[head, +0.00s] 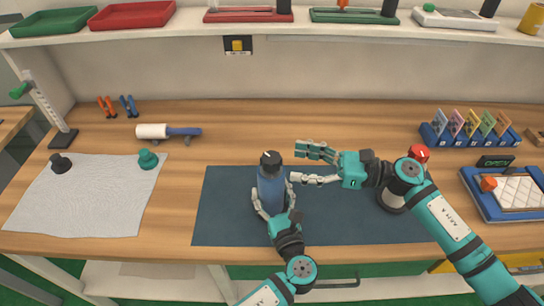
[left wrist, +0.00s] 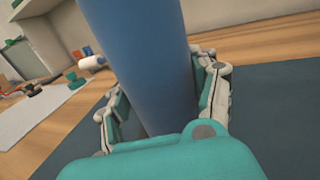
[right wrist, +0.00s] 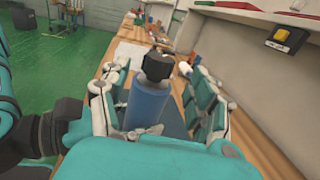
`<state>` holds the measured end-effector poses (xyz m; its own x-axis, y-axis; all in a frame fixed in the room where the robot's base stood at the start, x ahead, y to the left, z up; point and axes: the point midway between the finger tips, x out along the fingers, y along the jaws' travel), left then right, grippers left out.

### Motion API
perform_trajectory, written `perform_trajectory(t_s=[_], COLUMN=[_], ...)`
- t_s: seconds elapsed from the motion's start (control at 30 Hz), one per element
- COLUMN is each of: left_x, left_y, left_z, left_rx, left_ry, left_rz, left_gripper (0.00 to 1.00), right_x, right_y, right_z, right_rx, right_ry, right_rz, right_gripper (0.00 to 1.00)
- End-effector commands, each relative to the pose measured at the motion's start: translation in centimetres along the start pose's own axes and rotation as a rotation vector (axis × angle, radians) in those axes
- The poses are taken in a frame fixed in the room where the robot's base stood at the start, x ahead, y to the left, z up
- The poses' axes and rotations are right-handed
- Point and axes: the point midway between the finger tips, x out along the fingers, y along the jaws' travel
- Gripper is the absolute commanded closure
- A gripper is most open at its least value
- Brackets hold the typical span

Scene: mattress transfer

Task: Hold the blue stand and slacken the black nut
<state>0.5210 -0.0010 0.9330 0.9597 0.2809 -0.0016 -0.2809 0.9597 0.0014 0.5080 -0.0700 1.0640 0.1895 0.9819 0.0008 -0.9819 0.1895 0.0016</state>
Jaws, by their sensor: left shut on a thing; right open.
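The blue stand (head: 271,190) is upright on the dark mat, and its body fills the middle of the left wrist view (left wrist: 142,60). The black nut (head: 271,159) sits on top of the stand; it also shows in the right wrist view (right wrist: 157,65). My left gripper (head: 271,207) is shut around the stand's body, low down. My right gripper (head: 306,166) is open and empty, just right of the nut in the head view. In the right wrist view the stand and nut lie between its open fingers, farther ahead.
The dark mat (head: 224,215) is mostly bare. A grey cloth (head: 95,205) at left bears a black knob (head: 60,164) and a green knob (head: 148,159). A lint roller (head: 155,131) lies behind. A red-topped cylinder (head: 418,155) stands behind my right arm. A shelf (head: 180,35) spans the back.

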Motion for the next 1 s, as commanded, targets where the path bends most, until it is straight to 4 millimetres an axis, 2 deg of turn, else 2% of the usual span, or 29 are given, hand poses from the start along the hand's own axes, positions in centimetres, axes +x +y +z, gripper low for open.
perform_trajectory(t_s=[0.1,0.33,0.5,0.77,1.0], left_x=[0.1,0.1,0.1,0.1,0.1], left_y=[-0.1,-0.1,-0.1,-0.1,-0.1], left_z=[0.3,0.3,0.3,0.3,0.3], left_rx=[-0.003,-0.003,-0.003,-0.003,-0.003], left_ry=[-0.006,-0.006,-0.006,-0.006,-0.006], left_rz=[0.0,0.0,0.0,0.0,0.0], left_gripper=[0.97,0.97,0.97,0.97,0.97], right_x=[2.6,5.9,6.9,6.9,6.9], right_y=[0.0,-0.1,-0.1,-0.1,-0.1], right_z=[0.2,0.1,0.1,0.1,0.1], right_rx=[-0.001,0.0,0.001,0.001,0.001], right_ry=[-0.003,-0.002,0.0,0.0,0.0], right_rz=[0.0,-0.001,-0.002,-0.003,-0.003], right_gripper=[0.37,0.37,0.37,0.37,0.67])
